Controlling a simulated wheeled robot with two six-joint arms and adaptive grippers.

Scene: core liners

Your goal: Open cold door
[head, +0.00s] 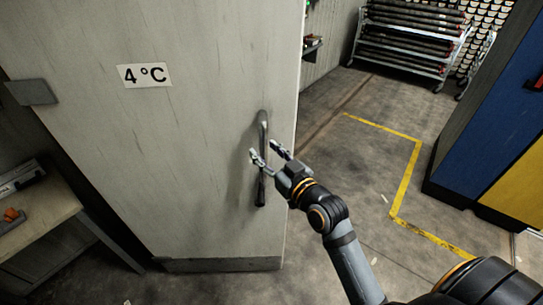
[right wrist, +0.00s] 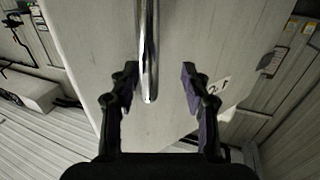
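The cold door (head: 190,150) is a pale, scuffed panel with a "4 °C" label (head: 145,75) and a dark plate along its bottom. Its vertical metal handle (head: 263,122) is near the right edge; it also shows in the right wrist view (right wrist: 148,50). My right gripper (head: 265,151) is open at the handle. In the right wrist view, the handle's end lies between the two spread fingers (right wrist: 160,85), closer to the left finger. I cannot tell whether either finger touches it, or whether the door stands ajar. My left gripper is not in view.
A workbench (head: 45,212) stands at the left beside the door. A rack of long core trays (head: 410,35) is at the back. A blue and yellow cabinet (head: 500,110) stands at the right. The floor between, with a yellow line (head: 405,185), is mostly clear.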

